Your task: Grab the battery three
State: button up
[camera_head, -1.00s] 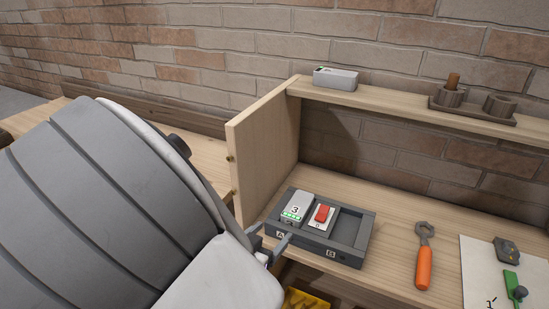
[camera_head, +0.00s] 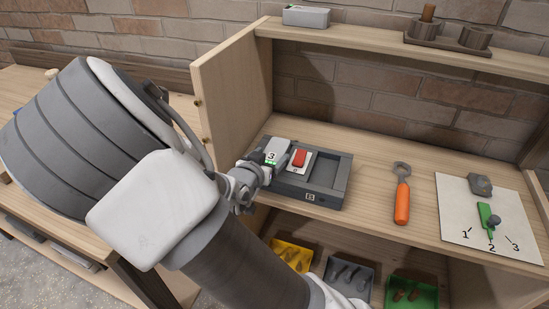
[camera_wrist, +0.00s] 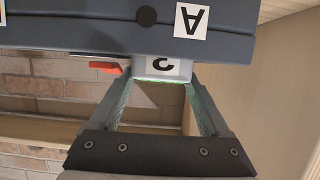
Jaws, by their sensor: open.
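Battery three (camera_head: 279,148), a pale grey block with a "3" label and green marks, sits in the left part of the dark grey tray (camera_head: 339,186) on the workbench. It shows upside down in the wrist view (camera_wrist: 162,67). My gripper (camera_wrist: 160,84) is open, with its fingertips on either side of the battery's near end. I cannot tell whether they touch it. In the head view, my gripper (camera_head: 255,172) is at the tray's front left, partly covering the battery and the tray's "A" label. The "A" label (camera_wrist: 190,20) shows in the wrist view.
A red switch (camera_head: 299,158) stands right of the battery in the tray. An orange-handled wrench (camera_head: 402,200) and a numbered sheet (camera_head: 465,230) lie to the right. Another grey block (camera_head: 306,16) is on the upper shelf. A wooden side panel (camera_head: 235,90) stands left of the tray.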

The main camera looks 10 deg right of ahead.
aim_at(275, 150)
jog(key=x, duration=0.3)
jog(key=shift+w+d+b, duration=0.2)
jog(key=shift+w+b, duration=0.15)
grip_shut()
jog(key=shift+r, duration=0.1)
